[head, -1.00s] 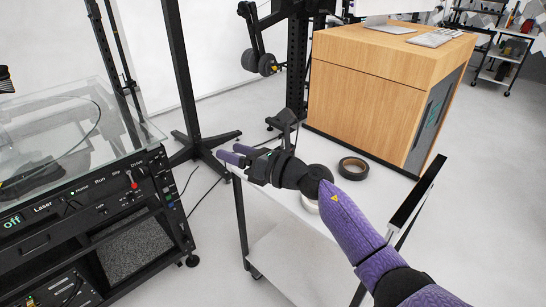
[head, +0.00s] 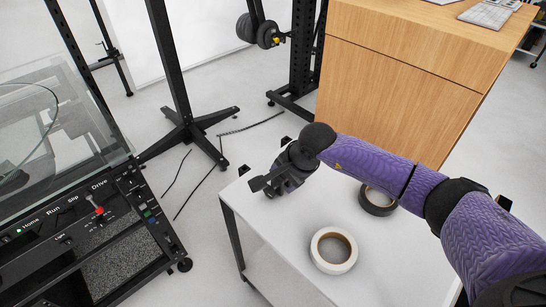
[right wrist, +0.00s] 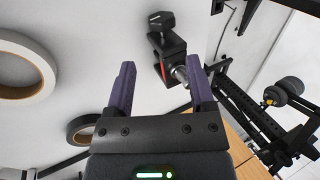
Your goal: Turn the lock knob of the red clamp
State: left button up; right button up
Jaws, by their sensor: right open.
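The clamp (right wrist: 168,55) shows in the right wrist view as a black body with a thin red strip. A black knob (right wrist: 160,22) sits at its top and a silver rod sticks out below. My right gripper (right wrist: 160,64) is open, with one purple finger on each side of the clamp's lower part in the picture. I cannot tell whether either finger touches it. In the head view, my right arm reaches in from the right to the table's far left corner. The black parts there overlap, so clamp and gripper are hard to separate. My left gripper is not in view.
A white tape roll (head: 320,257) and a black tape roll (head: 371,207) lie on the white table (head: 280,255). A machine with a glass cover and a red-tipped switch (head: 98,211) stands at the left. A wooden cabinet (head: 400,85) stands behind the table.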

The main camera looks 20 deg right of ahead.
aim_at(272, 189)
jog(key=b+x, duration=0.4)
jog(key=x, duration=0.4)
jog(key=shift+w+f, duration=0.2)
jog(key=shift+f, duration=0.1)
jog(key=shift+w+f, duration=0.25)
jog(key=shift+f, duration=0.25)
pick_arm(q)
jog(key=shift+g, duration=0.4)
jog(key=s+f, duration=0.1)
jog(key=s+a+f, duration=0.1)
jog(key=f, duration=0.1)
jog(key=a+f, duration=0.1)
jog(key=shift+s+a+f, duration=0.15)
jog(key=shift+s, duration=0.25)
